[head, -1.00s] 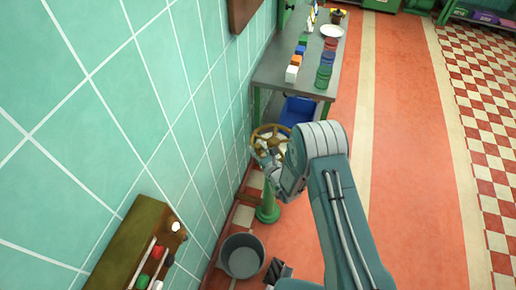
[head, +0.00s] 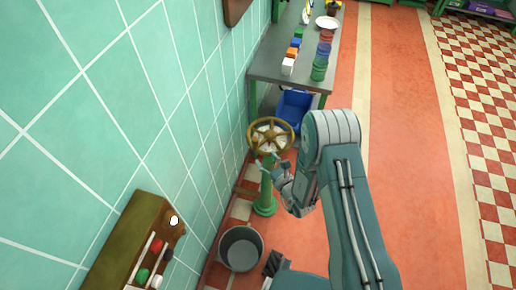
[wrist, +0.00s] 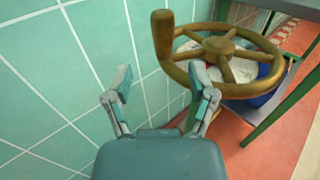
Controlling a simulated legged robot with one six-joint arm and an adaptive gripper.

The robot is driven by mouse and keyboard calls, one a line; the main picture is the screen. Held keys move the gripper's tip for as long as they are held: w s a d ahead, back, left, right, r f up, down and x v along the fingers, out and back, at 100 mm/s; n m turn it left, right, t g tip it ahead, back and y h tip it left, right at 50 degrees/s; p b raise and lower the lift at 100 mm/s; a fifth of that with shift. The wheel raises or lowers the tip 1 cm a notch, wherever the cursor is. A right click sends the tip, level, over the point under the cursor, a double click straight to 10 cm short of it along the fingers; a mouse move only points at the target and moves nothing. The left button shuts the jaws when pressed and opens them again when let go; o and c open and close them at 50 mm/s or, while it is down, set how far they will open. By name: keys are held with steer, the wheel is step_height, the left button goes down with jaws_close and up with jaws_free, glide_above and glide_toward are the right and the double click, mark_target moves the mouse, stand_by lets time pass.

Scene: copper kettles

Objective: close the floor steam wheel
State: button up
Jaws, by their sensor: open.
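The steam wheel (head: 271,121) is a brass-coloured spoked wheel on a green floor pedestal (head: 265,195), beside the tiled wall. In the wrist view the wheel (wrist: 250,91) fills the upper right, with an upright knob (wrist: 162,35) on the left of its rim. My gripper (head: 268,162) is open and empty at the near side of the wheel. In the wrist view my gripper (wrist: 162,80) has its fingers spread, the knob above the gap between them. The right finger overlaps the wheel's rim in the picture; I cannot tell whether they touch.
A grey bucket (head: 241,249) stands on the floor in front of the pedestal. A wooden wall shelf (head: 128,232) is at lower left. A metal table (head: 265,69) with coloured blocks and cans is behind the wheel, a blue bin (head: 294,110) under it. Red floor (head: 410,150) at right is open.

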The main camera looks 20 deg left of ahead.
steer(key=shift+v, duration=1.8)
steer(key=shift+w, duration=0.1)
steer(key=c, duration=0.7)
steer(key=shift+w+m+g, duration=0.1)
steer(key=shift+m+g, duration=0.2)
jaws_close()
steer(key=w+d+m+g+y, duration=0.3)
steer(key=d+m+g, duration=0.4)
steer(key=m+g, duration=0.3)
steer(key=w+a+g, duration=0.1)
steer(key=a, duration=1.2)
steer(key=shift+w+f+n, duration=0.15)
steer(key=shift+w+n, duration=0.15)
steer(key=shift+w, duration=0.1)
